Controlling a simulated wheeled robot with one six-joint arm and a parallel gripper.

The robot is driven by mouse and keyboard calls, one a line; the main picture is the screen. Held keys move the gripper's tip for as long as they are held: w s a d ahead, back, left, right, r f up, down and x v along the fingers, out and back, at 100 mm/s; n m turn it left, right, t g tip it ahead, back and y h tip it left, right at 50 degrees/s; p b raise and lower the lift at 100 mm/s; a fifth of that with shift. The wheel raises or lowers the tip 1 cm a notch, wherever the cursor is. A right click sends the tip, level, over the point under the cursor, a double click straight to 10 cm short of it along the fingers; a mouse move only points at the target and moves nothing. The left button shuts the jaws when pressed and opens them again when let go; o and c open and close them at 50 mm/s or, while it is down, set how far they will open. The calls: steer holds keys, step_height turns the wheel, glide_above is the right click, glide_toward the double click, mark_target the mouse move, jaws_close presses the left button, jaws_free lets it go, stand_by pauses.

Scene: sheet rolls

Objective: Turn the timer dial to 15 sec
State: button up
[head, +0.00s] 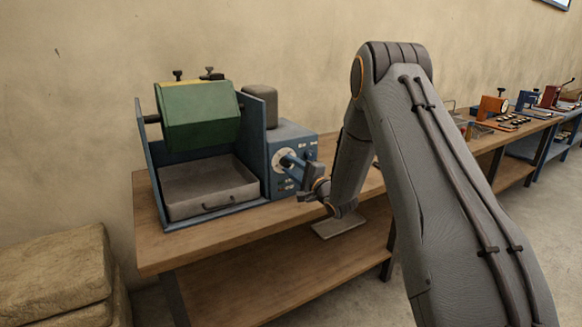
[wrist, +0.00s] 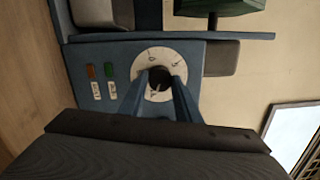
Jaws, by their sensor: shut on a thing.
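The timer dial is a white round plate with a dark knob in its middle (wrist: 159,76), on the blue control box (head: 290,142) of the machine. In the wrist view my gripper (wrist: 160,88) has its two blue fingers on either side of the knob, shut on it. In the head view my gripper (head: 292,164) reaches the front of the control box, and its fingers partly cover the dial plate (head: 281,159). The marks on the plate are too small to read, so I cannot tell the setting. A red button (wrist: 92,72) and a green button (wrist: 109,70) sit beside the dial.
The machine has a green drum (head: 197,117) above a grey tray (head: 208,188), left of the control box. It stands on a wooden bench (head: 165,245). More benches with small devices (head: 492,106) stand to the right.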

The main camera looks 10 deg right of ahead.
steer(key=shift+m, duration=0.3)
steer(key=o, duration=1.1)
steer(key=shift+b+v, duration=0.7)
steer(key=shift+v, duration=3.2)
